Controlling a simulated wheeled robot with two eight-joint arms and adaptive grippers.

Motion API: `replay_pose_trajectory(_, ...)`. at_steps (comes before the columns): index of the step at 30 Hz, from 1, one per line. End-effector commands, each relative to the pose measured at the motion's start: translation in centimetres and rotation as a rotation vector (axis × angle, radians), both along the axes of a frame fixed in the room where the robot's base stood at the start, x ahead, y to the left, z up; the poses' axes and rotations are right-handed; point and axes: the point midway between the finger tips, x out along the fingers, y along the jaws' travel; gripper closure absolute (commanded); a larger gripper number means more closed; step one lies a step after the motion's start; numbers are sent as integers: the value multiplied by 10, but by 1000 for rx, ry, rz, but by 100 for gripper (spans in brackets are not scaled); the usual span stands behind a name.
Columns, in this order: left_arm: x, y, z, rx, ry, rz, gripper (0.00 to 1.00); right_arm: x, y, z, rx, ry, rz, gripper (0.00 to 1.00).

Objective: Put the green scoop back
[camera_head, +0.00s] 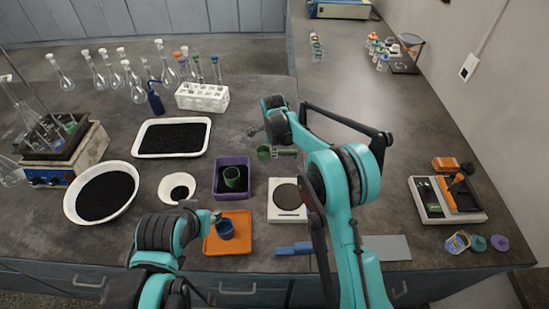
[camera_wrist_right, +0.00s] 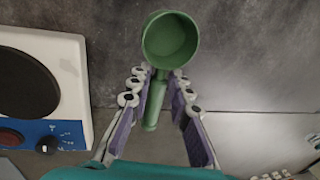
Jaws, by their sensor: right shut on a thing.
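The green scoop (camera_head: 264,152) is in the air above the grey bench, between the purple tray and the scale. Its cup also shows in the right wrist view (camera_wrist_right: 170,40), opening toward the camera, with the handle running back between the fingers. My right gripper (camera_wrist_right: 157,85) is shut on that handle; in the head view its fingers are largely hidden by my arm. The purple tray (camera_head: 218,192) holds dark grains and a dark green cup (camera_head: 232,177). My left gripper (camera_head: 211,217) is beside a blue cup (camera_head: 225,229) over an orange tray (camera_head: 208,246); its finger state is unclear.
A white scale (camera_head: 288,214) stands right of the purple tray. White dishes of dark grains (camera_head: 72,210) (camera_head: 163,190) and a white rectangular tray (camera_head: 142,155) lie left. Glass flasks (camera_head: 137,94) and a tube rack (camera_head: 202,106) stand behind.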

Motion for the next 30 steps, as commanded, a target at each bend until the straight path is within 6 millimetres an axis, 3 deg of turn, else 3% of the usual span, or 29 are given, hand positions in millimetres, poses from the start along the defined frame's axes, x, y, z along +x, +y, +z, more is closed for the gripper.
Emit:
replay_pose_trajectory(8, 0, 0, -16, 0, 0, 0, 60, 0, 0, -38, 0, 0, 0, 100)
replay_pose_trajectory(19, 0, 0, -17, 0, 0, 0, 60, 0, 0, -42, 0, 0, 0, 100)
replay_pose_trajectory(20, 0, 0, -17, 0, 0, 0, 60, 0, 0, -42, 0, 0, 0, 79)
replay_pose_trajectory(22, 0, 0, -17, 0, 0, 0, 60, 0, 0, -41, 0, 0, 0, 60)
replay_pose_trajectory(30, 0, 0, -16, 0, 0, 0, 60, 0, 0, -41, 0, 0, 0, 60)
